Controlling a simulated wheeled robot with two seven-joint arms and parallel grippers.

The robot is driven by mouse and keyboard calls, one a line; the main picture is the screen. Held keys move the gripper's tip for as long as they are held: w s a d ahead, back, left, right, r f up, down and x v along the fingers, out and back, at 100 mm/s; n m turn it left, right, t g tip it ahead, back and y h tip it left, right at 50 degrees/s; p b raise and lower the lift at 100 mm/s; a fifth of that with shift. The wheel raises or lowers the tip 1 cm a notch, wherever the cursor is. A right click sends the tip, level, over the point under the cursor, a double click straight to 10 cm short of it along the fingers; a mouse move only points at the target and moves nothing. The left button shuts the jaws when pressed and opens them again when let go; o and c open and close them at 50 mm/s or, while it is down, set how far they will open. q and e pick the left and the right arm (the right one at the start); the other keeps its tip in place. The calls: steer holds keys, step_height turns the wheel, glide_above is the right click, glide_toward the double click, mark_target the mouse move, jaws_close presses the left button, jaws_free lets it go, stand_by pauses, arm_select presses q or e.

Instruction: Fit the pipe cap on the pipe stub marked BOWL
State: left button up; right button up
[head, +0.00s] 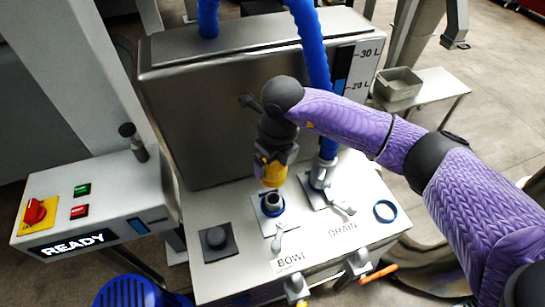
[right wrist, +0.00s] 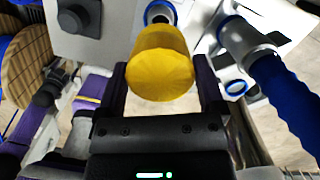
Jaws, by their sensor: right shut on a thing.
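The yellow pipe cap (head: 271,174) is held in my right gripper (head: 269,160), just above the pipe stub (head: 272,204) marked BOWL. The stub is a short grey pipe with a blue ring, standing upright on the light machine top. In the head view the cap is close over the stub and looks slightly behind it; I cannot tell whether they touch. In the right wrist view the cap (right wrist: 160,65) sits between the fingers and partly hides the blue-ringed stub (right wrist: 158,12). My left gripper does not show in the head view.
A blue hose (head: 312,50) joins the DRAIN stub (head: 321,176) close on the right. Valve levers (head: 279,238) stand in front of the stubs. A dark knob (head: 215,239) is at left, and a steel tank (head: 205,110) rises behind.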

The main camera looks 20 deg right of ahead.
steer(key=b, duration=0.5)
glide_above(272, 197)
steer(key=f, duration=0.7)
steer(key=shift+s+d, duration=0.1)
steer(key=shift+s, duration=0.1)
steer(key=shift+f+b, duration=0.3)
steer(key=shift+b, duration=0.05)
steer(key=shift+f, duration=0.2)
steer(key=shift+f+b, duration=0.55)
steer(key=shift+f, duration=0.15)
steer(key=shift+f+b, duration=0.45)
steer(key=shift+f, duration=0.2)
steer(key=shift+f, duration=0.25)
steer(key=o, duration=1)
